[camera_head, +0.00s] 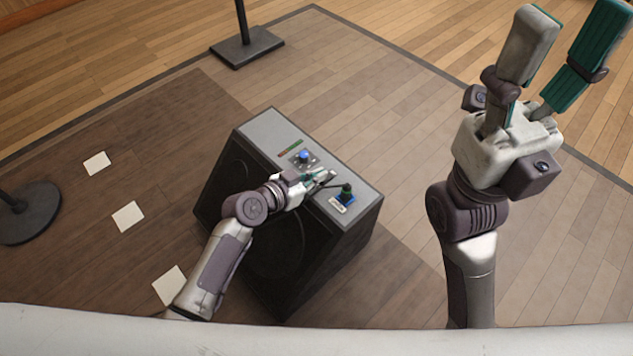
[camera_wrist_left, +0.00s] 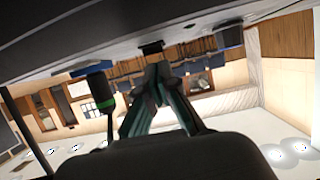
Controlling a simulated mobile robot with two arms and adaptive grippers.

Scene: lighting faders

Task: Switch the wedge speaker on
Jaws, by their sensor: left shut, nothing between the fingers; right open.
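The wedge speaker (camera_head: 362,225) is a dark box on the floor with a grey top panel (camera_head: 262,128). On the panel is a blue knob (camera_head: 304,155), and nearer its right end a black lever with a green band (camera_head: 346,188) on a blue base. My left gripper (camera_head: 328,178) is shut and empty, low over the panel between the knob and the lever. In the left wrist view, its fingertips (camera_wrist_left: 158,72) are together, and the black and green lever (camera_wrist_left: 103,92) stands beside them, apart. My right gripper (camera_head: 565,22) is open and empty, raised at the right.
A small white label (camera_head: 338,207) lies by the lever, and a red and green strip (camera_head: 290,146) by the knob. A black stand base (camera_head: 247,46) is behind the speaker, a round one (camera_head: 25,212) at left. White sheets (camera_head: 128,217) lie on the floor. The floor right of the speaker is clear.

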